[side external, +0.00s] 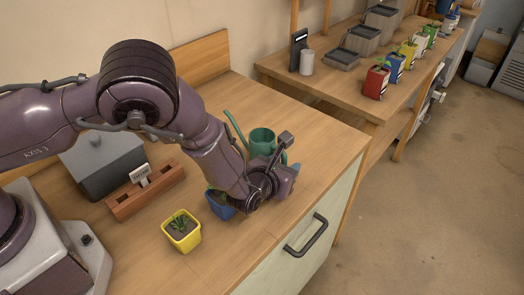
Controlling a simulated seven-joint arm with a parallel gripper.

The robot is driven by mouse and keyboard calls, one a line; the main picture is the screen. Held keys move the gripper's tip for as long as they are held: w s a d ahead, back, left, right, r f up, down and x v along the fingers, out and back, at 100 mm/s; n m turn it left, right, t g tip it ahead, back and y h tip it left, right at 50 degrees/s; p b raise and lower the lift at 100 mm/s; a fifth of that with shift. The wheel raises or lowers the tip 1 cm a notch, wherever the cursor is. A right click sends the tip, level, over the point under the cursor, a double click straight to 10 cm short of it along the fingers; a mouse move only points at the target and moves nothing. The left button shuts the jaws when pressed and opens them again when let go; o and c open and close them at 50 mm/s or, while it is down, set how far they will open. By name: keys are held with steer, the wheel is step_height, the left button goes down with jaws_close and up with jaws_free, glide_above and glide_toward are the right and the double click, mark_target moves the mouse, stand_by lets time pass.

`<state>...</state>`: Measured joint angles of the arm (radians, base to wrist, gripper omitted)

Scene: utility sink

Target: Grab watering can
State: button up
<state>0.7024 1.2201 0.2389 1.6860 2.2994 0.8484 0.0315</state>
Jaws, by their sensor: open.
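A green watering can (262,140) with a long spout stands upright on the wooden worktop, just behind my gripper (292,181) as seen in the side external view. The spout points up and to the left. Its lower part and handle side are partly hidden by my wrist. My gripper is open and low over the worktop, in front of the can and near its right side. The fingertips are mostly hidden, so I cannot tell whether they touch the can.
A blue pot (221,207) stands partly under my wrist, and a yellow pot (182,233) with a plant is left of it. A terracotta planter (146,191) and a grey box (103,165) lie further left. The worktop (330,150) right of the can is clear.

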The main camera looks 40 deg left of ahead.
jaws_close()
steer(key=shift+r, duration=0.25)
steer(key=shift+r, duration=0.75)
steer(key=s+r, duration=0.1)
steer(key=r, duration=0.1)
steer(key=s+a+r, duration=0.1)
steer(key=s+r, duration=0.2)
steer(key=r, duration=0.1)
steer(key=shift+s+a+r, duration=0.2)
steer(key=shift+r, duration=0.15)
glide_toward(267, 146)
steer(key=shift+s+a+r, duration=0.3)
steer(key=shift+s+r, duration=0.15)
steer(key=shift+r, duration=0.25)
steer(key=shift+s+a+r, duration=0.3)
steer(key=shift+s+r, duration=0.15)
steer(key=shift+r, duration=0.25)
steer(key=shift+s+a+r, duration=0.3)
steer(key=shift+s+r, duration=0.15)
steer(key=shift+r, duration=0.25)
